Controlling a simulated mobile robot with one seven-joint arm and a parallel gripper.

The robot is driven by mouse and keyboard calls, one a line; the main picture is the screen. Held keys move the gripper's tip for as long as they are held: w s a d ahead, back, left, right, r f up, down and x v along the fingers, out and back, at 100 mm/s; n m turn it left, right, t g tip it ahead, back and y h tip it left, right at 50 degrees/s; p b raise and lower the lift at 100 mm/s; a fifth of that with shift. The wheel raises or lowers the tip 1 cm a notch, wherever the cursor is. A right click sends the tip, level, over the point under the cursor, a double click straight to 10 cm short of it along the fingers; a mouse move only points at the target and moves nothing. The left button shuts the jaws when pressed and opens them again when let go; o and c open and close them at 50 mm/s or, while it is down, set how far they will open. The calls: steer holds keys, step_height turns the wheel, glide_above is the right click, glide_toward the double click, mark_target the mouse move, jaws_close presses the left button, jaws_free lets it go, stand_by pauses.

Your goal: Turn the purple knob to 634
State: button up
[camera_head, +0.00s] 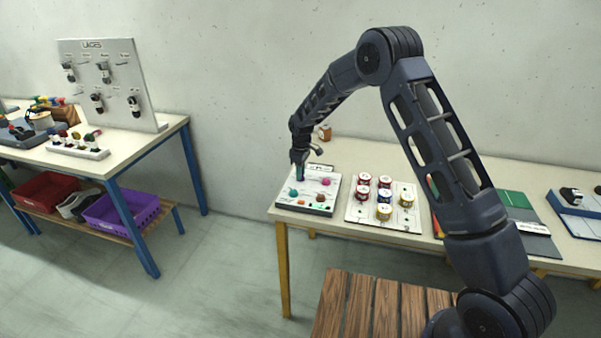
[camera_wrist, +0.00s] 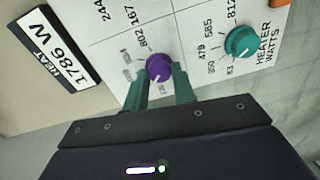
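The purple knob (camera_wrist: 159,68) sits on a white panel printed with numbers; it also shows in the wrist view with a small pale mark on its lower edge. A label near it reads 802; the other labels around it are blurred or partly covered. My gripper (camera_wrist: 160,84) has its two green fingers on either side of the knob, with a gap between them about as wide as the knob. Whether the fingers press on it is unclear. In the head view my gripper (camera_head: 299,172) points down over the control panel (camera_head: 283,201), and the purple knob cannot be made out.
A board of red, blue and yellow spools (camera_head: 384,196) stands right of the panel on the table. A wooden stool or pallet (camera_head: 365,305) is in front.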

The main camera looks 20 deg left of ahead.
steer(key=c, duration=0.4)
steer(key=shift+m, duration=0.4)
steer(key=m, duration=1.1)
steer(key=shift+y, duration=0.3)
steer(key=shift+m+t, duration=0.3)
steer(key=shift+m, duration=1.6)
steer(key=o, duration=1)
steer(key=shift+d, duration=0.1)
